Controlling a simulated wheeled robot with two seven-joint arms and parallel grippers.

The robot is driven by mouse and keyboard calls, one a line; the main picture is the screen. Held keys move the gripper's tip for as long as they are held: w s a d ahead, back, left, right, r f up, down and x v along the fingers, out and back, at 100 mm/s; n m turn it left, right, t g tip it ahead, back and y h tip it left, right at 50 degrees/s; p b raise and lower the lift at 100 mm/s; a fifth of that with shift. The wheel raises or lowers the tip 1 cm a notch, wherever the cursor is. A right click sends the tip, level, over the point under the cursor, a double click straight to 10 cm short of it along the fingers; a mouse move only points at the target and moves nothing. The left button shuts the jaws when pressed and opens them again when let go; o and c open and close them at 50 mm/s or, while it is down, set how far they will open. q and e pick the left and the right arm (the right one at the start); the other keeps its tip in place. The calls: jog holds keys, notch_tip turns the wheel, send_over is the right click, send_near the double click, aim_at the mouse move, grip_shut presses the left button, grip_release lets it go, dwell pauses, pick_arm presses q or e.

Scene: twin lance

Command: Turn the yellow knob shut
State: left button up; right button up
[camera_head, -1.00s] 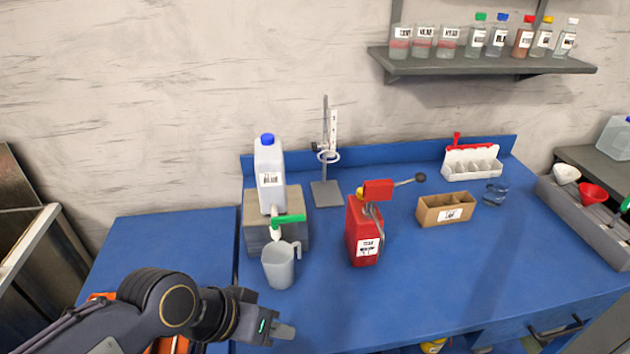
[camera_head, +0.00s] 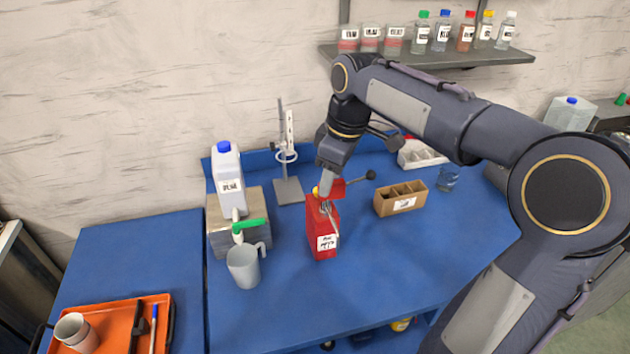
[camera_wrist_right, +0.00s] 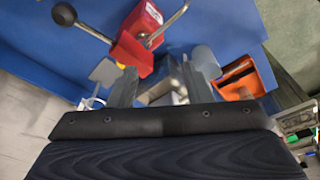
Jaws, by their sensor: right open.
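The red canister (camera_head: 322,235) stands upright on the blue bench, with a red head and a black-ball lever (camera_head: 370,175) on top. The small yellow knob (camera_head: 316,191) shows at the left of the canister's head, partly hidden by my right gripper. My right gripper (camera_head: 325,190) points down over the canister's top, right at the knob; I cannot tell if it touches. In the right wrist view the open jaws (camera_wrist_right: 157,85) show, with the yellow knob (camera_wrist_right: 121,65) just beyond the left finger. My left gripper is out of view.
A jug (camera_head: 243,267) stands under the green tap (camera_head: 249,226) of the white container (camera_head: 229,180), left of the canister. A ring stand (camera_head: 287,190) is behind. A brown box (camera_head: 388,207) is to the right. An orange tray (camera_head: 110,325) lies at lower left.

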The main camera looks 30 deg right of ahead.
jog(key=w+n, duration=0.1)
jog(key=w, duration=0.2)
jog(key=w+d+f+n+g, duration=0.1)
jog(key=w, duration=0.1)
jog(key=w+d+f+n+h, duration=0.1)
jog(key=w, duration=0.2)
jog(key=shift+w+d+g, duration=0.1)
jog(key=shift+w+g, duration=0.25)
jog(key=shift+g, duration=0.05)
jog(key=shift+w+f, duration=0.1)
jog(key=shift+f, duration=0.05)
notch_tip(320, 180, down, 8)
jog(key=shift+r, duration=0.2)
grip_shut()
